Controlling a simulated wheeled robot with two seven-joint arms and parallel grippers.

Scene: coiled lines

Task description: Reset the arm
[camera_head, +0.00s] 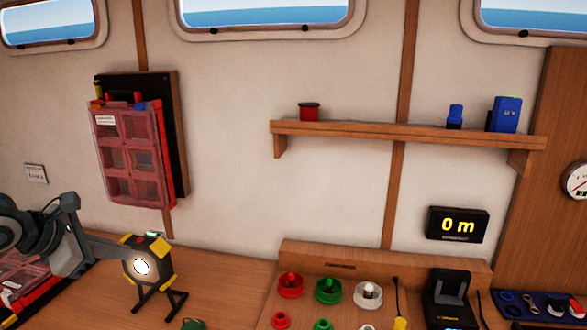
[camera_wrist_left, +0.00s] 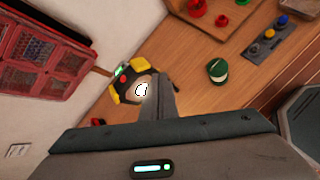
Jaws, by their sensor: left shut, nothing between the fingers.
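My left gripper (camera_head: 126,247) comes in from the left edge in the head view, above the wooden bench. Its fingers are together and empty, pointing right at a black and yellow work lamp with a lit face (camera_head: 157,278). In the left wrist view the closed fingers (camera_wrist_left: 158,84) overlap part of the lamp (camera_wrist_left: 129,94). I cannot tell whether they touch it. My right gripper is in neither view.
A red compartment case (camera_head: 128,160) hangs on the wall, and another red case (camera_head: 30,285) lies on the bench under my left arm. A wooden rack (camera_head: 330,267) with coloured spools stands right of centre. A green cap-like item (camera_wrist_left: 217,70) sits on the bench. A shelf (camera_head: 400,132) is above.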

